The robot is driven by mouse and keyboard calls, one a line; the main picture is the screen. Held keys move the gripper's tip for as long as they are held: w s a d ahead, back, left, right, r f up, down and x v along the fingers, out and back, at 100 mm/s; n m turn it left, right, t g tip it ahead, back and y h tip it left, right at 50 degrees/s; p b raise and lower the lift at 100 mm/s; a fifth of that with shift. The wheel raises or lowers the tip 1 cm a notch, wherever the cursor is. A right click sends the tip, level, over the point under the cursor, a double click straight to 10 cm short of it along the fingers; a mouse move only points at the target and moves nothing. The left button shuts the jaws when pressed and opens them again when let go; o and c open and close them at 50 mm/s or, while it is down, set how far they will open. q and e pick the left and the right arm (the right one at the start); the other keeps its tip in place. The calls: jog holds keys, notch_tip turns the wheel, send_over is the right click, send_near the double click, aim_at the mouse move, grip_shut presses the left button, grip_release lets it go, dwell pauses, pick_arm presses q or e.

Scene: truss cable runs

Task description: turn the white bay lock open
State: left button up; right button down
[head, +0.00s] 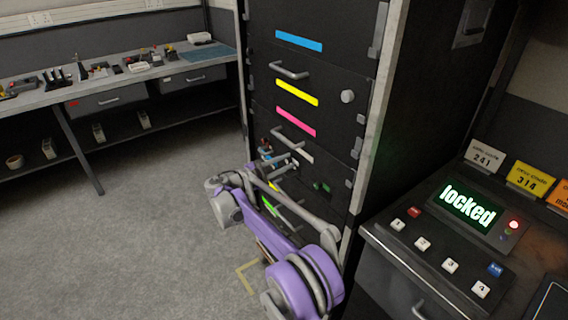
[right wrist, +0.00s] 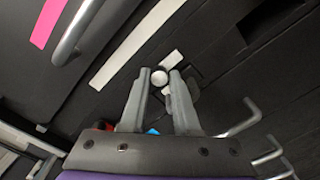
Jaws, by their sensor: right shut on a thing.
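The white bay is marked by a white strip (head: 300,153) on the dark cabinet, below the pink strip; the white strip also shows in the right wrist view (right wrist: 137,45). The white bay lock, a small pale round knob (right wrist: 160,77), sits beside that strip in the right wrist view. My right gripper (right wrist: 160,73) has one finger on each side of the knob and is shut on it. In the head view my right gripper (head: 292,164) is at the cabinet front, and the knob is hidden there. My left gripper is not in view.
Blue (head: 299,41), yellow (head: 297,92) and pink (head: 296,121) strips mark the upper bays, with bar handles protruding. A pale knob (head: 347,96) is by the yellow bay. A console display (head: 467,205) at right reads "locked". A workbench (head: 120,75) stands at left; floor between is clear.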

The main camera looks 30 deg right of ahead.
jog(key=shift+s+d+r+n, duration=0.1)
jog(key=shift+r+n, duration=0.15)
jog(key=shift+n, duration=0.15)
jog(key=c, duration=0.7)
grip_release()
jog(key=shift+s, duration=0.1)
jog(key=a, duration=0.7)
jog(key=a+p, duration=0.1)
jog(key=a, duration=0.2)
jog(key=shift+s+a, duration=0.4)
